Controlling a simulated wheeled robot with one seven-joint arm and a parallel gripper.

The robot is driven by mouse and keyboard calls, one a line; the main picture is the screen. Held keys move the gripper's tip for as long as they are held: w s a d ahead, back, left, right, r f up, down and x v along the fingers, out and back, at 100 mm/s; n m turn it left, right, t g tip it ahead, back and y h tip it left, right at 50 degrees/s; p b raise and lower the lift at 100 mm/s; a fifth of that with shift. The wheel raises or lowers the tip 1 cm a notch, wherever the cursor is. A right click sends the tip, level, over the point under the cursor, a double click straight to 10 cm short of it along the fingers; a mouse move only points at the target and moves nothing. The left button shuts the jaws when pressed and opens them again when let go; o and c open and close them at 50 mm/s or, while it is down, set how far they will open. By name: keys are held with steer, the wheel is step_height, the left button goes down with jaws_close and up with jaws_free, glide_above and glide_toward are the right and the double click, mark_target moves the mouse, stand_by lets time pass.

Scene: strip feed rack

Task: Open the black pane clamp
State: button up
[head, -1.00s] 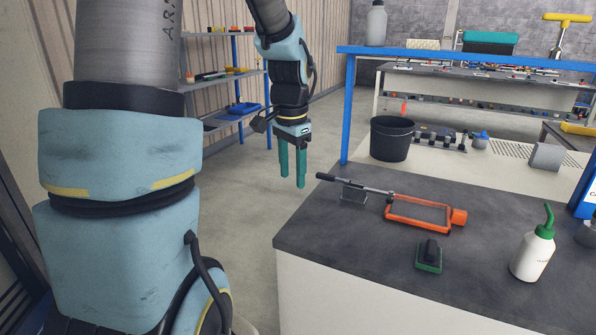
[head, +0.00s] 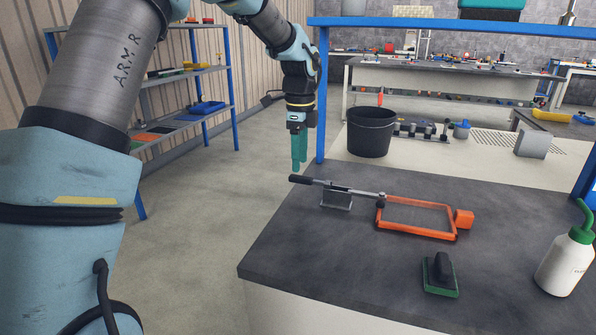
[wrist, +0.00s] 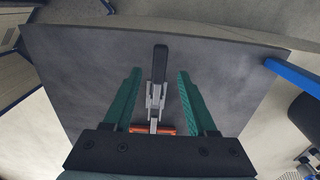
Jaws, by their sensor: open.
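The pane clamp (head: 337,199) stands on the dark bench top near its left edge. It has a grey metal base and a long lever lying nearly flat. My gripper (head: 299,168), with green fingers pointing down, hangs just above the handle's end in the head view. In the wrist view the fingers are apart, with the black handle (wrist: 160,62) showing between them, lower down. I cannot tell the exact height gap.
A green-based block with a black grip (head: 440,273) and a white bottle with a green spout (head: 566,262) stand on the bench at the right. A blue rack post (head: 321,95) rises behind my gripper. A black bucket (head: 371,133) stands beyond.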

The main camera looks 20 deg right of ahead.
mark_target(300, 177)
steer(key=shift+f, duration=2.15)
jaws_close()
